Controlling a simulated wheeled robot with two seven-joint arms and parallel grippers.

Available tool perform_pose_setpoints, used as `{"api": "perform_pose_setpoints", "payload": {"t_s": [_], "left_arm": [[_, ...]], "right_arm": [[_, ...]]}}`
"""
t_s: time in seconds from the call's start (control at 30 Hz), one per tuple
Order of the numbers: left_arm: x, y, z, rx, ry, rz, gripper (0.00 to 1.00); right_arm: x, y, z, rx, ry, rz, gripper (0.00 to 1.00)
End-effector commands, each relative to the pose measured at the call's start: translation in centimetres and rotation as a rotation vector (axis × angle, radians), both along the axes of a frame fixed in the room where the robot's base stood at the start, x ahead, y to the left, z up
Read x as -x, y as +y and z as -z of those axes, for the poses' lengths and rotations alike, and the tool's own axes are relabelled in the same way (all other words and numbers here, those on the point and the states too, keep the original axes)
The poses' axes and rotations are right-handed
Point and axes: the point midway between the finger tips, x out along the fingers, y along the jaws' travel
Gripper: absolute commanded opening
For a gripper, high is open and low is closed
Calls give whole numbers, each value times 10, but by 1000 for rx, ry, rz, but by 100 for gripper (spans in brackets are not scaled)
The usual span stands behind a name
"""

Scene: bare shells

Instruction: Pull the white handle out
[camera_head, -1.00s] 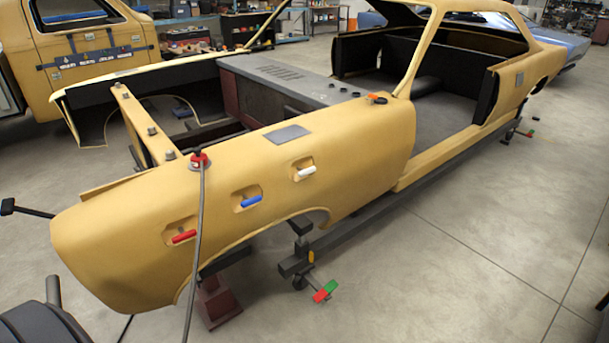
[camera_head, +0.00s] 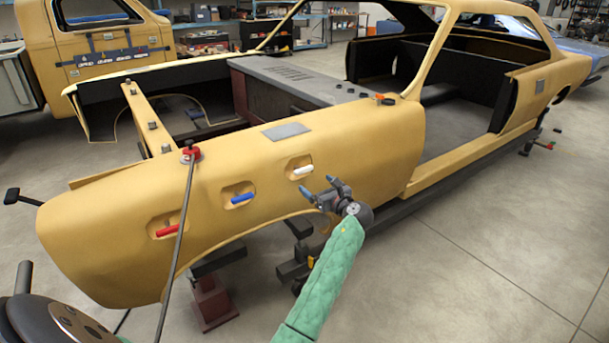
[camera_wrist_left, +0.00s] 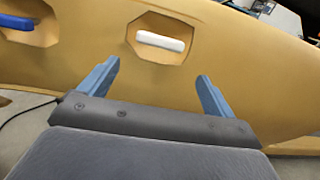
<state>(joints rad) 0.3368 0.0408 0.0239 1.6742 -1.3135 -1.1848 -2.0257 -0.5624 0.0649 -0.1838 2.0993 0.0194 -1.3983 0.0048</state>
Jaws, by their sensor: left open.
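The white handle (camera_head: 303,170) sits in a recess on the side of the yellow car shell, the rightmost of three handles in a row. My left gripper (camera_head: 321,189) is open and empty, just below and right of the white handle in the head view. Its two blue fingers (camera_wrist_left: 157,72) are spread wide, apart from the handle. My right gripper is not in view.
A blue handle (camera_head: 242,199) and a red handle (camera_head: 167,230) sit in recesses to the left. Open floor lies at the right.

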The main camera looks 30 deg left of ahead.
Motion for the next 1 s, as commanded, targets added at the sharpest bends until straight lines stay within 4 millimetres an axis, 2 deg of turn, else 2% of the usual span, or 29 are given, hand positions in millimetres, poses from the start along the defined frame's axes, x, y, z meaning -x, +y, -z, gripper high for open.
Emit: {"api": "perform_pose_setpoints", "payload": {"t_s": [0.1, 0.17, 0.27, 0.5, 0.7, 1.0], "left_arm": [[0, 5, -16, -32, 18, -22, 90], [-2, 8, -19, -39, 23, -25, 90], [-5, 16, -20, -40, 23, -24, 90], [-18, 47, -19, -39, 24, -24, 90], [-26, 66, -18, -38, 24, -23, 90], [-30, 75, -16, -36, 22, -22, 90]], "right_arm": [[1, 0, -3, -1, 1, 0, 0], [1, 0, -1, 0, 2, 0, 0], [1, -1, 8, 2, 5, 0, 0], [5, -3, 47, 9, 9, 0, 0], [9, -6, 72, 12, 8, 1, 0], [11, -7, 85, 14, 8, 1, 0]]}}
